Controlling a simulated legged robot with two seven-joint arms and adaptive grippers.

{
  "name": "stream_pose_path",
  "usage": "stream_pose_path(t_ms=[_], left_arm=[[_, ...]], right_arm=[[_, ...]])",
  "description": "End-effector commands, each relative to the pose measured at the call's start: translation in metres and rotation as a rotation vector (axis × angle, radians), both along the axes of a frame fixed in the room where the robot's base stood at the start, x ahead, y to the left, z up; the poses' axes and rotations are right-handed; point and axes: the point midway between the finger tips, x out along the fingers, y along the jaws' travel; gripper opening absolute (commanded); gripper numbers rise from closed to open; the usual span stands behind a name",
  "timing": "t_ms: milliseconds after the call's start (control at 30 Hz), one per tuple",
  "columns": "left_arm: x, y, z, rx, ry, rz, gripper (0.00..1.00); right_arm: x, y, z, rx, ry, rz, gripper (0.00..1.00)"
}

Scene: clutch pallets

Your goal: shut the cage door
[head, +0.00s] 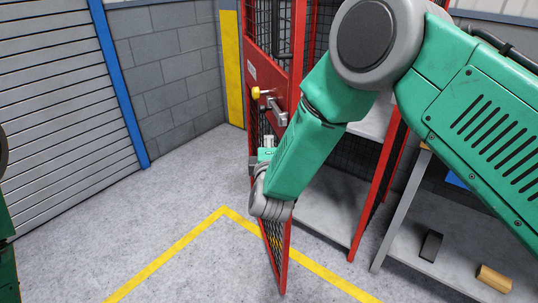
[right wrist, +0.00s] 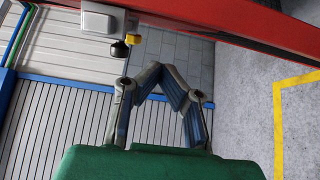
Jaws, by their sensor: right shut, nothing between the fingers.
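The cage door (head: 267,60) is a red frame with dark mesh. It stands open, swung out from the cage (head: 375,190) over the floor. A grey lever handle (head: 277,110) and a yellow knob (head: 256,92) sit on its face. My right gripper (head: 262,158) is shut and empty, low in front of the door and below the handle; my arm hides part of the door. In the right wrist view the fingers (right wrist: 165,72) meet below the red door bar (right wrist: 230,30); I cannot tell whether they touch it. My left gripper is not in view.
A shelf (head: 425,255) at right holds a dark block (head: 431,246) and a wooden block (head: 494,278). A yellow floor line (head: 170,255) passes by the door. A grey block wall (head: 175,75) and a roller shutter (head: 60,100) stand behind. The floor at left is clear.

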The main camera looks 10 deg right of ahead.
Motion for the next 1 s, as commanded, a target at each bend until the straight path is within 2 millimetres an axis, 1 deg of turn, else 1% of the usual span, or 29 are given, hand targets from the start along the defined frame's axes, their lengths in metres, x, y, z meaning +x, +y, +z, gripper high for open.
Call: stream_pose_path(t_ms=[33,100,267,467,767,867,933,1000], left_arm=[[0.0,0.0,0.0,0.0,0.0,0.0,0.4],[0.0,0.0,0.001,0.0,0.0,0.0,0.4],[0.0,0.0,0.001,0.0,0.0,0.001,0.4],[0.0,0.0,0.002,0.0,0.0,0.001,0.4],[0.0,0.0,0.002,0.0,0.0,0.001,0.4],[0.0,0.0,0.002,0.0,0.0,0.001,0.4],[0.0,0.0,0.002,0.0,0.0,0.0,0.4],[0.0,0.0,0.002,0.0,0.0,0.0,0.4]], right_arm=[[0.008,-0.005,0.0,0.002,0.0,-0.002,0.0],[0.005,-0.018,0.0,0.0,0.002,-0.002,0.0],[0.005,-0.035,0.0,0.001,0.001,0.0,0.0],[0.005,-0.042,0.0,0.001,0.0,0.002,0.0],[0.005,-0.042,0.0,0.0,0.0,0.003,0.0],[0.005,-0.048,0.0,-0.002,-0.004,0.01,0.0],[0.006,-0.056,0.001,-0.003,-0.008,0.022,0.0],[0.008,-0.068,0.001,-0.005,-0.012,0.041,0.0]])
